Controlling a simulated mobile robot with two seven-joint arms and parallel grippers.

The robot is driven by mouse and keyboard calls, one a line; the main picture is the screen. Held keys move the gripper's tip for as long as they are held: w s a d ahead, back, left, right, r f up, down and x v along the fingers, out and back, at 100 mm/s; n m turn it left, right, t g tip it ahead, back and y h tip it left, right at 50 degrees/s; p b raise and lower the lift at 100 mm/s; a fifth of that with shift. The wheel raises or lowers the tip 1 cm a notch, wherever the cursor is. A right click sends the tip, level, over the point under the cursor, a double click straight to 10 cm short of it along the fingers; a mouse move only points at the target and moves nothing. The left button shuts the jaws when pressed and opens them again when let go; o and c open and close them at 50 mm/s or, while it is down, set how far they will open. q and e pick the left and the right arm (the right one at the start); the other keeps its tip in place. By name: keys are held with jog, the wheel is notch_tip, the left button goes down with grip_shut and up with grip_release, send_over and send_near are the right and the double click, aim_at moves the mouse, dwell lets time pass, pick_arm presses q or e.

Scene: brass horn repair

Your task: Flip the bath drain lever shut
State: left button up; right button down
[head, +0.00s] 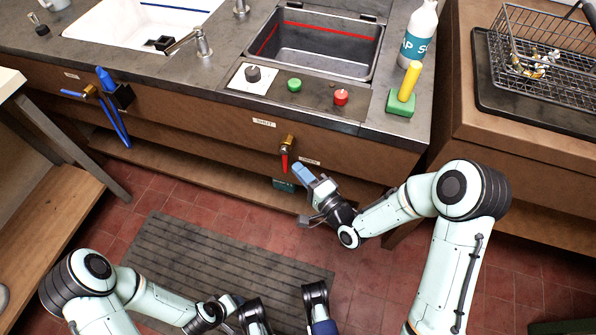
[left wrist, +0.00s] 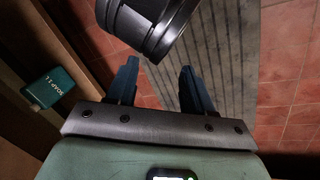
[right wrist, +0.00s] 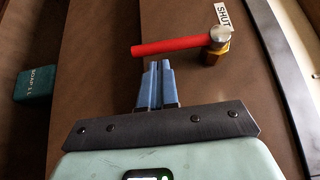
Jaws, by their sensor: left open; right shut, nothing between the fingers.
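The drain lever is a red handle (head: 284,163) on a brass valve (head: 287,143) on the cabinet front below the grey basin. In the head view it hangs down from the valve. A SHUT label (head: 264,122) is up and left of it. In the right wrist view the lever (right wrist: 165,46) points left from the valve. My right gripper (head: 301,174) is shut and empty, its blue fingertips (right wrist: 158,68) just beside the lever; I cannot tell whether they touch. My left gripper (left wrist: 160,72) is open and empty, low over the floor mat.
A second label (head: 310,161) sits right of the valve. A blue-handled valve (head: 88,92) is farther left. A teal soap box (head: 283,185) is below the lever. The counter above holds a basin (head: 318,45), green button (head: 294,85) and red button (head: 341,97). A ribbed mat (head: 200,260) covers the floor.

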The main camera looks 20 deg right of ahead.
jog(key=shift+w+a, duration=0.15)
jog(key=shift+a, duration=0.2)
